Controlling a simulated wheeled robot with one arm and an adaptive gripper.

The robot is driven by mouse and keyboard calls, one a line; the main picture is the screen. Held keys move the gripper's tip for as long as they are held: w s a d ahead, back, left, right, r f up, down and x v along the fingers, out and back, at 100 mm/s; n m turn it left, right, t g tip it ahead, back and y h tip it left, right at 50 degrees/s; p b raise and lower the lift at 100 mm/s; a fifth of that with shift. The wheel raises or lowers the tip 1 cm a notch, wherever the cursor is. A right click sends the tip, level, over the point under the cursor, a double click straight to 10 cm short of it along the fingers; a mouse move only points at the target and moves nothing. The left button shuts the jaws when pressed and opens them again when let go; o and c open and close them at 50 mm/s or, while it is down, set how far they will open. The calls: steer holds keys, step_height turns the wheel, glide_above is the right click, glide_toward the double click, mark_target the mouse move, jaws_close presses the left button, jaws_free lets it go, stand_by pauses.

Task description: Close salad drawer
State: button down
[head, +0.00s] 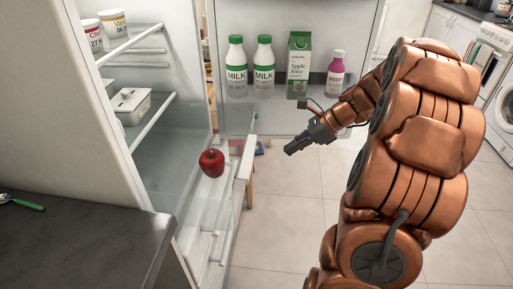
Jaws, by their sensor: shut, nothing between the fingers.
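The salad drawer (245,160) is low in the open fridge, with a pale front edge and clear sides. It appears to stick out past the shelves toward the open door. A red apple (211,162) shows at the drawer's left part; I cannot tell whether it lies in the drawer or on the glass above it. My gripper (290,150) is shut and empty, to the right of the drawer front and apart from it in the picture. The drawer's lower part is hard to make out through the clear plastic.
The fridge door (290,110) stands open, with two milk bottles (237,70), a juice carton (299,65) and a pink bottle (335,75) on its shelf. A dark counter (90,235) is at front left. Tiled floor (285,225) lies clear below my gripper.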

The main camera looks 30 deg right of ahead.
steer(key=w+a+f, duration=0.6)
steer(key=a, duration=0.2)
steer(key=shift+w+f, duration=0.3)
steer(key=shift+a, duration=0.1)
stand_by(0.4)
